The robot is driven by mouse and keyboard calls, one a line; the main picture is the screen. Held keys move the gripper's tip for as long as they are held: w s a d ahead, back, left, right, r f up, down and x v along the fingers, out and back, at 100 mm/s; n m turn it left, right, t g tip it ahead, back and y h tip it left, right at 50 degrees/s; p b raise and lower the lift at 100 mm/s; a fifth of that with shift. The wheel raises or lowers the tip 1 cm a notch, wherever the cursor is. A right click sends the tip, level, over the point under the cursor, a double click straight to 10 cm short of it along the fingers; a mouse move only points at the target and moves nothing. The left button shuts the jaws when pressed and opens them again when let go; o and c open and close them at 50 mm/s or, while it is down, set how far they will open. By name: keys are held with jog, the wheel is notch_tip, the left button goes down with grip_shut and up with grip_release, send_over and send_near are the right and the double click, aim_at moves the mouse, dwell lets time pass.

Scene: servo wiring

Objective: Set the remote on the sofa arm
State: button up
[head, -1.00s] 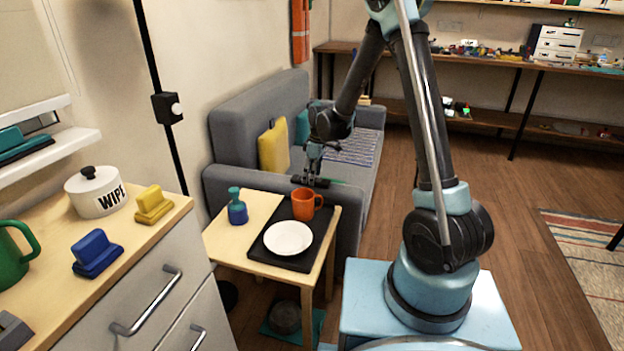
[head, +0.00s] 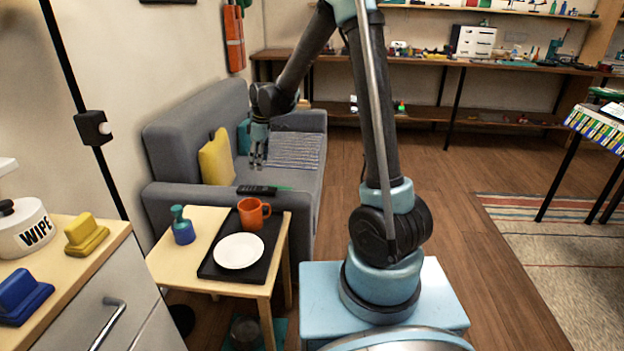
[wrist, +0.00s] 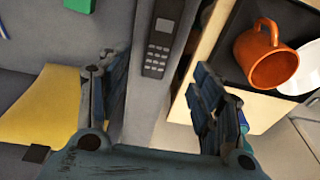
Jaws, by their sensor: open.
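The black remote (head: 257,190) lies on the near arm of the grey sofa (head: 170,197). In the wrist view the remote (wrist: 162,42) lies flat along the sofa arm (wrist: 150,105), its keypad facing up. My gripper (head: 257,163) is open and empty above the sofa arm, apart from the remote. In the wrist view the blue fingers of my gripper (wrist: 160,95) stand wide apart, with the remote showing beyond the gap between them.
A side table (head: 161,265) stands in front of the sofa arm with a black tray (head: 212,262), a white plate (head: 239,251), an orange mug (head: 252,213) and a blue-green bottle (head: 182,228). A yellow cushion (head: 216,160) rests on the sofa. Open floor lies to the right.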

jog(key=s+d+r+m+t, duration=0.1)
jog(key=s+d+r+m, duration=0.4)
jog(key=d, duration=0.6)
jog(key=s+d+r+m, duration=0.2)
jog(key=s+d+r, duration=0.2)
jog(key=s+d, duration=0.45)
jog(key=s+d+f+m+h, duration=0.1)
jog(key=s+d+f+m, duration=0.2)
jog(key=s+d, duration=0.4)
jog(key=s+d+f+m+t, duration=0.1)
jog(key=s+d+f+m, duration=0.2)
jog(key=s+d+m, duration=0.3)
jog(key=shift+s+d+h, duration=0.4)
jog(key=shift+s+d, duration=0.55)
jog(key=shift+s, duration=1.5)
jog(key=shift+f, duration=0.1)
